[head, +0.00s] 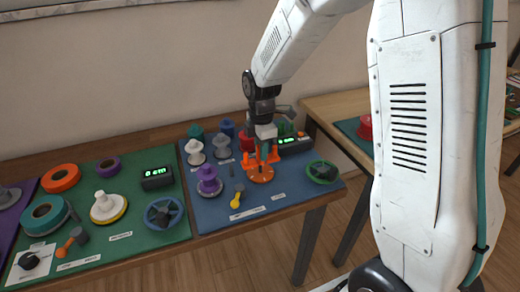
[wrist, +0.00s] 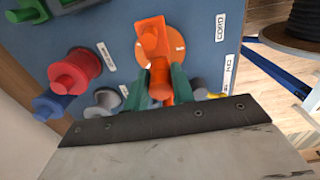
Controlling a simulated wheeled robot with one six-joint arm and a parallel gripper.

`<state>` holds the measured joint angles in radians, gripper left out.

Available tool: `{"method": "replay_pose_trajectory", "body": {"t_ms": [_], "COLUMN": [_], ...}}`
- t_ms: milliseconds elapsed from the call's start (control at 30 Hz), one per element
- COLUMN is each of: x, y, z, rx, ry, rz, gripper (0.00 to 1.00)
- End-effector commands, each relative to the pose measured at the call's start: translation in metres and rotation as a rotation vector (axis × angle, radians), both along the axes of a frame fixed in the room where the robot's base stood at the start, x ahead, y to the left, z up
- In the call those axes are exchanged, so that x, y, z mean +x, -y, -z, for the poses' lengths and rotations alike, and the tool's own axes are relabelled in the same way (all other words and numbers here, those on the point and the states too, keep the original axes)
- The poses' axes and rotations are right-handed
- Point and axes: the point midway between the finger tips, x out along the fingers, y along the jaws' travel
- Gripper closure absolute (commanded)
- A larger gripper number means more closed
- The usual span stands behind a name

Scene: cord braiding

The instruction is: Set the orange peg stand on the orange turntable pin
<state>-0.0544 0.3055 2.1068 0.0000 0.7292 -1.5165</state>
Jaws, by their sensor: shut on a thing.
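The orange peg stand (head: 272,156) is held upright or nearly so below my gripper (head: 264,148). In the wrist view the stand (wrist: 152,38) shows in front of the orange turntable (wrist: 176,50), overlapping much of its disc. My gripper (wrist: 158,84) has its two green fingers shut on the narrow orange part of the stand. In the head view the orange turntable (head: 260,175) lies on the blue mat, directly under the stand. The turntable's pin is hidden. I cannot tell whether the stand touches the turntable.
On the blue mat (head: 225,222) stand a purple spool (head: 209,182), grey-white spools (head: 195,152), a yellow tool (head: 236,201), a green-rimmed wheel (head: 323,171) and a black display box (head: 294,143). A red spool (wrist: 72,72) is close by in the wrist view.

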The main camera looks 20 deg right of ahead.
Motion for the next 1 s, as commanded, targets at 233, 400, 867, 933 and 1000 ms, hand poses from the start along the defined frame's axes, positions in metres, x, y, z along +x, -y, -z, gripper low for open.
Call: {"method": "replay_pose_trajectory", "body": {"t_ms": [233,400,867,933,1000], "x": [0.000,0.000,0.000,0.000,0.000], "y": [0.000,0.000,0.000,0.000,0.000], "z": [0.000,0.001,0.022,0.024,0.024], "rx": [0.000,0.000,0.000,0.000,0.000], "ry": [0.000,0.000,-0.001,-0.001,-0.001], "rz": [0.000,0.000,0.000,0.000,0.000], "gripper": [0.97,0.97,0.97,0.97,0.97]}}
